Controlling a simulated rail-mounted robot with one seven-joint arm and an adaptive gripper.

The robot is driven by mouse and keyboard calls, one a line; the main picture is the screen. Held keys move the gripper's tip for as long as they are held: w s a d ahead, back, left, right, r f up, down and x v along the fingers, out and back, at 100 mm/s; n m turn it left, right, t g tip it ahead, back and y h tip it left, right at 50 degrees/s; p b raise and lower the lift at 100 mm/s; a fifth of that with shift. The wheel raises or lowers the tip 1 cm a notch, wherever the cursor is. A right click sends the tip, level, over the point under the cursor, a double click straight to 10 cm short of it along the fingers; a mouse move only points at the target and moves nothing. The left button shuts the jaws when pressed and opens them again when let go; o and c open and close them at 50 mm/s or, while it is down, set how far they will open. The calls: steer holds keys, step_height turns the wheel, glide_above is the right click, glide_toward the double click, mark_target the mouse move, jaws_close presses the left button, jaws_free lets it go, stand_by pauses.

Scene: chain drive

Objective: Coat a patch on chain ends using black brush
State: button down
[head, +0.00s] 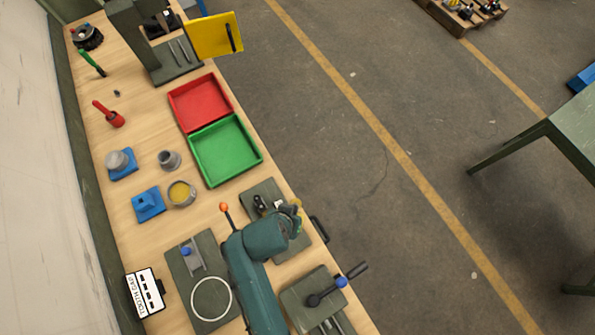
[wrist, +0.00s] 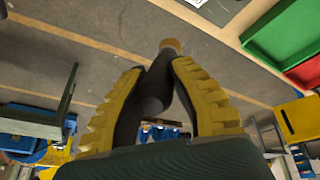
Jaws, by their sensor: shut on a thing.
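My gripper (head: 293,210) is over the front edge of the bench, above a dark green plate (head: 258,190). In the wrist view my gripper (wrist: 158,78) has its yellow-padded fingers closed around a black tapered handle, which I take for the black brush (wrist: 154,92). A tan round end of it shows beyond the fingertips. Small dark parts (head: 262,204) lie on the plate beside the gripper, partly hidden; I cannot tell whether they are chain ends. A round pot (head: 181,193) with yellow contents stands left of the plate, apart from the gripper.
A red tray (head: 200,102) and a green tray (head: 225,151) lie up the bench. A red-handled tool (head: 108,113) and a green one (head: 92,63) lie along the back. Plates with a white ring (head: 211,298) and a lever (head: 337,284) flank my arm.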

steer(key=s+a+f+n+t+b, duration=0.1)
steer(key=s+a+n, duration=0.25)
steer(key=a, duration=0.55)
steer(key=shift+m+y, duration=0.35)
steer(key=shift+y, duration=0.05)
step_height(320, 180, down, 5)
steer(key=b, duration=0.5)
steer(key=shift+f, duration=0.1)
